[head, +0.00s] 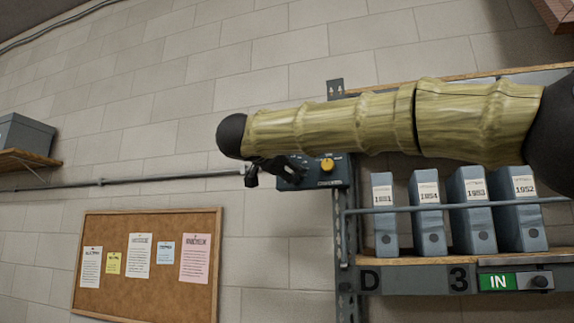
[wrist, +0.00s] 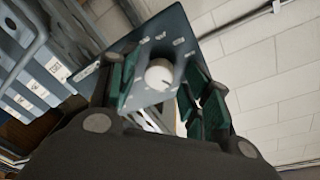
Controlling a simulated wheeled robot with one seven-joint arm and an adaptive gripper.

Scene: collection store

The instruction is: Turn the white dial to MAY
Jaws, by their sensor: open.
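The white dial (wrist: 160,75) sits on a dark blue-grey panel (wrist: 170,35) in the wrist view. Small white labels ring the dial; they are too small and tilted to read, so I cannot tell which month it points to. My gripper (head: 280,166) is open in front of the panel's left part. In the wrist view its two green-padded fingers stand on either side of the dial; I cannot tell whether they touch it. In the head view the panel (head: 340,176) shows a yellow knob (head: 327,164), while my gripper hides the white dial.
A shelf (head: 420,261) with grey binders (head: 472,212) and a rail (head: 450,206) stands right of and below the panel. A cork board (head: 150,285) hangs at lower left. A pipe (head: 130,182) runs along the wall. The wall between the board and shelf is clear.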

